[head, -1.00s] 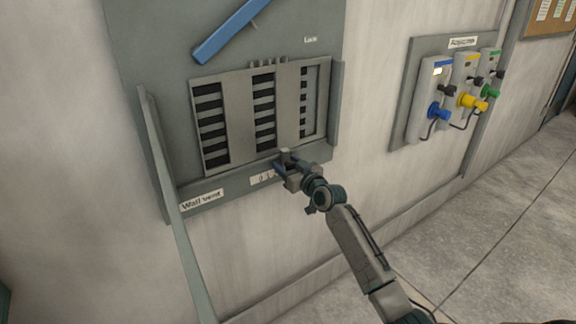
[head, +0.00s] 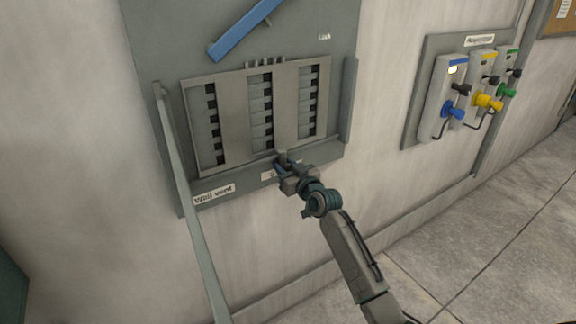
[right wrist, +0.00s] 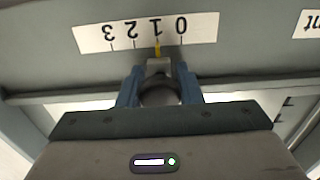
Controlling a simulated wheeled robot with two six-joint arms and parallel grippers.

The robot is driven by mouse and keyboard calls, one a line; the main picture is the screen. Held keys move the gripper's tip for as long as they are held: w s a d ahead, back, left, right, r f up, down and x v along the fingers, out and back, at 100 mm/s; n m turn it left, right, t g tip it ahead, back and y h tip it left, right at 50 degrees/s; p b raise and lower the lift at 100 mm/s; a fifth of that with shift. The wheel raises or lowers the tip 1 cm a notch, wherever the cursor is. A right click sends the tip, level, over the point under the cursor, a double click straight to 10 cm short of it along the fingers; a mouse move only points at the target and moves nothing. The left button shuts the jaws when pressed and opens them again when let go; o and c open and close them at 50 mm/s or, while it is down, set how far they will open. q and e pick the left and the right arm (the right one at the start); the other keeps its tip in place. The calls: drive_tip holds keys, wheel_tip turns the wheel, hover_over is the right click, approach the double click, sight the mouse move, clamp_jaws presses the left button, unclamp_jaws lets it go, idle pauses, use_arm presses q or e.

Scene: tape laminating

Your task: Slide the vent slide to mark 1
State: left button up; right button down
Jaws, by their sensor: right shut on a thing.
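The vent slide (head: 236,118) is a light grey plate with three columns of openings, on the wall vent panel (head: 165,35). Each opening is partly grey and partly dark. My right gripper (head: 283,163) is at its lower edge, shut on the slide's tab. In the right wrist view, the blue fingers stand on both sides of the grey tab (right wrist: 159,66). A yellow pointer (right wrist: 157,51) beyond the tab lines up with mark 1 on the white scale (right wrist: 90,38), which appears upside down. In the head view the gripper partly covers the scale. My left gripper is not in view.
A blue bar (head: 243,30) is above the slide. A long grey-green bar (head: 190,210) runs down the left side of the panel. On the right, a board holds regulators with blue (head: 453,110), yellow (head: 487,101) and green knobs. The floor at right is clear.

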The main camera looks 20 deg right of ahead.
drive_tip(key=c, duration=1)
unclamp_jaws()
drive_tip(key=shift+c, duration=0.2)
drive_tip(key=s+d+b, duration=0.1)
drive_tip(key=s, duration=0.9)
drive_tip(key=shift+s+d, duration=0.25)
drive_tip(key=shift+s, duration=0.15)
